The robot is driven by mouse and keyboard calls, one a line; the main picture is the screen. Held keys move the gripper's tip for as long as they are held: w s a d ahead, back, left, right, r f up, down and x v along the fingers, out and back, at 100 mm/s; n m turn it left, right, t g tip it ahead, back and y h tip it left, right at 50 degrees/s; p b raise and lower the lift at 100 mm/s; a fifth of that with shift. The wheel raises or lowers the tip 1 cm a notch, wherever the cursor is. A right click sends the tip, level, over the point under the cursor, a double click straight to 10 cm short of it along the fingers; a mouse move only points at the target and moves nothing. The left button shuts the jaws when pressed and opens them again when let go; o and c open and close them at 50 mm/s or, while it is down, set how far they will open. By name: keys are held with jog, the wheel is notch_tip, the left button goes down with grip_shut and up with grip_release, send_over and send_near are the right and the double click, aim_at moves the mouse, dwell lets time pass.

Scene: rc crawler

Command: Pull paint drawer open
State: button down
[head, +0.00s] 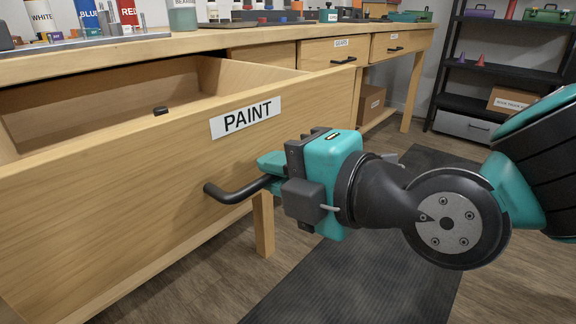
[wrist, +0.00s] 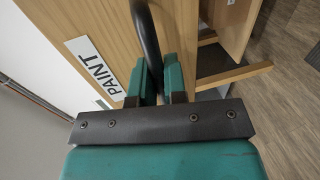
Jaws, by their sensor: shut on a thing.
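The paint drawer (head: 110,200) is a light wooden drawer with a white PAINT label (head: 246,117), and it stands pulled out from the bench at the left of the head view. Its inside shows, with a small black item (head: 160,111) in it. The dark bar handle (head: 228,195) is on the drawer front below the label. My gripper (head: 268,172) is shut on the right part of this handle. In the wrist view the handle (wrist: 145,40) runs between the two teal fingers (wrist: 158,80). The fingertips' contact is partly hidden in the head view.
The bench top (head: 200,42) carries paint bottles and several small items. A GEARS drawer (head: 330,52) and another drawer (head: 395,45) are shut farther along. A black shelf (head: 500,70) stands at the back right. A dark floor mat (head: 350,275) lies clear below my arm.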

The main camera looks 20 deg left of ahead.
jog(key=shift+w+d, duration=0.1)
jog(key=shift+w, duration=0.05)
jog(key=c, duration=1.2)
grip_release()
jog(key=shift+b+v, duration=1.25)
jog(key=shift+v, duration=4.75)
